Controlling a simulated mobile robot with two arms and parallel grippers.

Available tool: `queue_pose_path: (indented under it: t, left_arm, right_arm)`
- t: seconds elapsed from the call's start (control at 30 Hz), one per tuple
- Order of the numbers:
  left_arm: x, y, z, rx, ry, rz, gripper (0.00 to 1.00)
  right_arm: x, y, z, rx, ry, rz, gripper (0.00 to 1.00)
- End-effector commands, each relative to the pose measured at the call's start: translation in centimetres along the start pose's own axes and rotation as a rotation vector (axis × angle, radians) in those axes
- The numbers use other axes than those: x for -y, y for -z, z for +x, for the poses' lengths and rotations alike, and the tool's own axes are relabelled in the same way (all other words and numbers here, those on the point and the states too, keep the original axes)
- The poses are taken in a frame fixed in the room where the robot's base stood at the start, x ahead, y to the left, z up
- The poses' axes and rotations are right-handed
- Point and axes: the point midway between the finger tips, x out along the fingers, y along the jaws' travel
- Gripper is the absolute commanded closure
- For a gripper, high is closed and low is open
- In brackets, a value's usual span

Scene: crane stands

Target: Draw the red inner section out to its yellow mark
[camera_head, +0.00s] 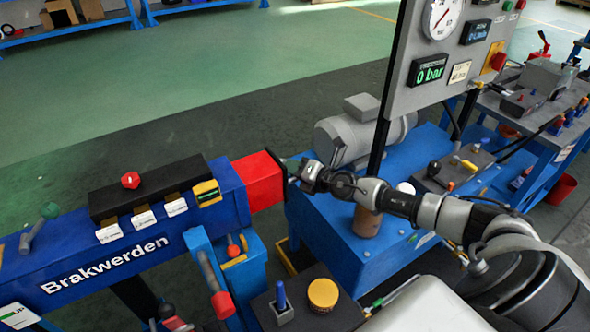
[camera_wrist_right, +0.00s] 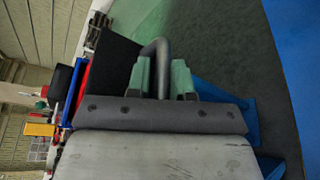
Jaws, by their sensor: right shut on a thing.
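The red inner section (camera_head: 260,181) sticks a short way out of the right end of the blue outer beam (camera_head: 65,258), which is lettered "Brakwerden". No yellow mark shows on the visible red part. My right gripper (camera_head: 291,168) is at the red section's free end. In the right wrist view, a grey bent handle (camera_wrist_right: 158,52) runs between the green fingertips of my right gripper (camera_wrist_right: 161,82), which are shut on it. How the handle joins the red end is hidden. My left gripper is in neither view.
A black block with a red knob (camera_head: 130,180) and a yellow-ended part (camera_head: 207,193) sit on the beam. A blue bench (camera_head: 350,235) with a grey motor (camera_head: 362,135) stands right of the red end. A gauge panel reading "0 bar" (camera_head: 430,71) rises behind. Open floor lies beyond the beam.

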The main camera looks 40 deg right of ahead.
Motion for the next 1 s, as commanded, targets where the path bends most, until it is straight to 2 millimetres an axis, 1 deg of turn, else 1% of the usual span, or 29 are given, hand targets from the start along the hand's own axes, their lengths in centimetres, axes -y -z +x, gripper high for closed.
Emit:
queue_pose_path:
  t: [0.17, 0.27, 0.43, 0.53, 0.77, 0.8, 0.87, 0.9, 1.0]
  left_arm:
    - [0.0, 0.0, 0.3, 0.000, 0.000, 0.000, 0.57]
    - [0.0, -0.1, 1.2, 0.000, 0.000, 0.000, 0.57]
    - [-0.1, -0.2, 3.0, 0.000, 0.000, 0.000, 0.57]
    - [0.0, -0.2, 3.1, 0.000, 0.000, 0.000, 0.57]
    - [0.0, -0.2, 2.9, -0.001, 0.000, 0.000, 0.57]
    - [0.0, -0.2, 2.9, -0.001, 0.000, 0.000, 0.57]
    - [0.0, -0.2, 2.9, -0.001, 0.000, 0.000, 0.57]
    - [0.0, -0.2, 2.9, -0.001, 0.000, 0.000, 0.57]
    - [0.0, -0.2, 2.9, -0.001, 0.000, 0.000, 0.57]
  right_arm:
    - [0.5, 0.2, -0.1, -0.003, 0.006, -0.005, 1.00]
    - [1.1, -0.1, -0.2, -0.003, 0.008, -0.006, 1.00]
    - [2.2, -1.2, -0.7, 0.000, 0.011, -0.008, 1.00]
    - [2.1, -1.6, -0.9, -0.002, 0.011, -0.009, 1.00]
    - [2.0, -1.6, -0.9, -0.004, 0.013, -0.008, 1.00]
    - [2.0, -1.6, -0.9, -0.004, 0.013, -0.008, 0.74]
    - [2.0, -1.6, -0.9, -0.004, 0.012, -0.007, 0.65]
    - [1.9, -1.6, -0.9, -0.004, 0.011, -0.007, 0.58]
    - [1.8, -1.6, -0.9, -0.004, 0.008, -0.005, 0.58]
